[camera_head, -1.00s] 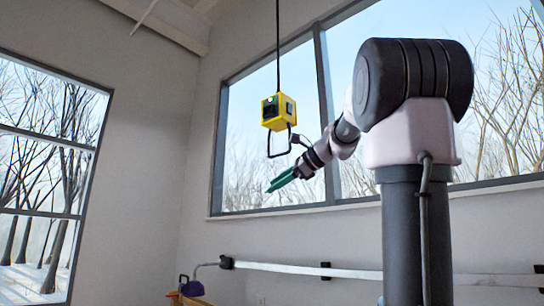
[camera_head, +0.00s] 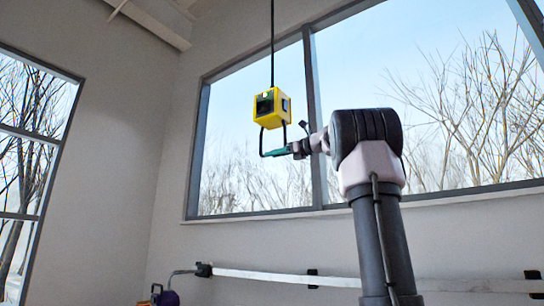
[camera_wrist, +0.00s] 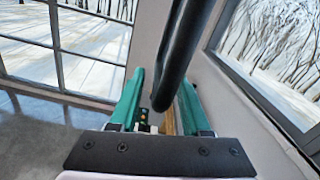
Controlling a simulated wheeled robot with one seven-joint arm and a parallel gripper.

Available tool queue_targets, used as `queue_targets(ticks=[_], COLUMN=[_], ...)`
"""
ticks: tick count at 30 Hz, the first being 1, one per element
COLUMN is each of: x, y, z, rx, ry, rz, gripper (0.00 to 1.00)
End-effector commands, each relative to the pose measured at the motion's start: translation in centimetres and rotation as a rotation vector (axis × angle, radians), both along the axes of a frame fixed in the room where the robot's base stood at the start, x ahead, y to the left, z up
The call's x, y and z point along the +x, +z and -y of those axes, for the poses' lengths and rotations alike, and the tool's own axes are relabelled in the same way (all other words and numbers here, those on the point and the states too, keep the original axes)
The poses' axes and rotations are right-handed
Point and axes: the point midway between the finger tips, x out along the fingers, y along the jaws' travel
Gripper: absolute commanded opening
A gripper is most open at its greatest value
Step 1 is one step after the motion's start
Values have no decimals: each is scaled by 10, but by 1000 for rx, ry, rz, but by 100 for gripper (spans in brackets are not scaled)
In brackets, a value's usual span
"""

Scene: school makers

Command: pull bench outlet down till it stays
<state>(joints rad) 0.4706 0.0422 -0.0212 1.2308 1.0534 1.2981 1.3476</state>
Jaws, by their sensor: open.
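The bench outlet (camera_head: 267,108) is a yellow box hanging on a black cord in front of the window. A dark pull handle (camera_head: 262,143) hangs under it as a loop. My gripper (camera_head: 279,152) is at the bottom of this loop, its green fingers level with the handle's lower bar. In the wrist view my gripper (camera_wrist: 160,112) has its two green fingers apart, with the thick dark bar of the handle (camera_wrist: 181,55) running between them. I cannot tell whether either finger touches the bar.
A wide window (camera_head: 420,100) fills the wall behind the outlet. A pale rail (camera_head: 285,277) runs along the wall below. The air around the outlet is clear.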

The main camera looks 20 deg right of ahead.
Motion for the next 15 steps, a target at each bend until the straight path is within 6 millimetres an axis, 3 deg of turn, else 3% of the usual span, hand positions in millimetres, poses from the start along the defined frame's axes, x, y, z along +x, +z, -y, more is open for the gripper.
queue_targets(ticks=[13,14,15], x=[11,11,11], y=[0,0,0], z=[-8,-8,-8], rx=[-1,-1,-1], ry=[0,0,0], rz=[1,1,1], gripper=[47,40,24])
